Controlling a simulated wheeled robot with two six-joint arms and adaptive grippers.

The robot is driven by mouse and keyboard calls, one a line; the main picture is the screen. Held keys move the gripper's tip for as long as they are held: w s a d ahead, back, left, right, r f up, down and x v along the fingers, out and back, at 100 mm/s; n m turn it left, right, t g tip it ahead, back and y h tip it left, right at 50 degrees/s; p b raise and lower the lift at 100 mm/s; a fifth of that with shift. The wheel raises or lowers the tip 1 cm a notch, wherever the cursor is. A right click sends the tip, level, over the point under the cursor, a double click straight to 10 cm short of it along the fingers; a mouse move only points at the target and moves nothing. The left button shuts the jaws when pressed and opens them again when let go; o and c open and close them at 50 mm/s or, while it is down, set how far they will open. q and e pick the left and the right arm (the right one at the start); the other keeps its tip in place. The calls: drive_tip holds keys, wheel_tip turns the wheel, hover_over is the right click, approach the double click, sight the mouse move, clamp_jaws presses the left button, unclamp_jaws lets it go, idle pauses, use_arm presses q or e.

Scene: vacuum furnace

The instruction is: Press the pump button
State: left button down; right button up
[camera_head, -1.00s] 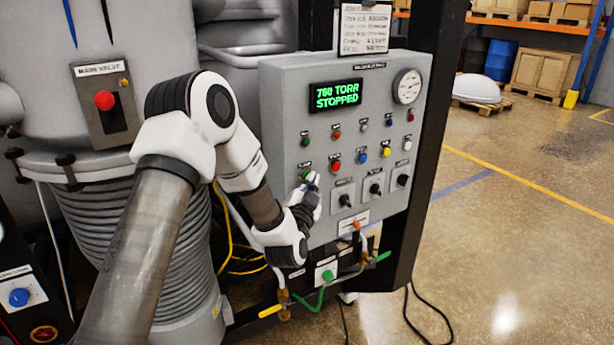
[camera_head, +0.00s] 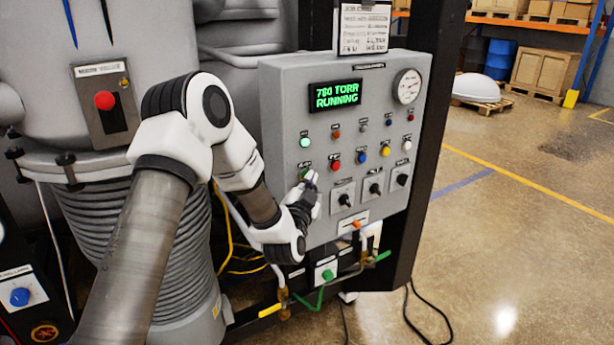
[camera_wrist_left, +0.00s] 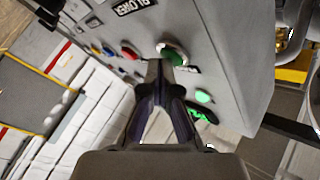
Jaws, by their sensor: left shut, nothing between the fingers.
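The grey control panel (camera_head: 283,100) stands in the middle of the head view. Its display (camera_head: 335,95) reads "760 TORR RUNNING" in green. A green button (camera_head: 304,172) at the left of the panel's button row is partly hidden by my left gripper (camera_head: 311,178); it also shows in the wrist view (camera_wrist_left: 175,55). My left gripper is shut and empty, its tips at that button's edge in the wrist view (camera_wrist_left: 159,68). I cannot tell whether they touch it. A green lamp (camera_head: 305,142) above the button is lit. My right gripper is not in view.
Red (camera_head: 335,165), blue (camera_head: 361,157), yellow and white buttons continue the row to the right. Black selector knobs (camera_head: 344,199) sit below. A main valve box with a red button (camera_head: 104,100) is on the left. Open floor lies right of the panel.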

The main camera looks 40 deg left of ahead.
use_arm(q)
drive_tip(key=shift+d, duration=0.15)
drive_tip(key=shift+s+d, duration=0.3)
drive_tip(key=shift+d, duration=0.3)
drive_tip(key=d, duration=0.1)
drive_tip(key=s+d+b, duration=0.1)
drive_tip(key=d, duration=0.1)
drive_tip(key=s+d+b, duration=0.1)
drive_tip(key=shift+d, duration=0.35)
idle(0.8)
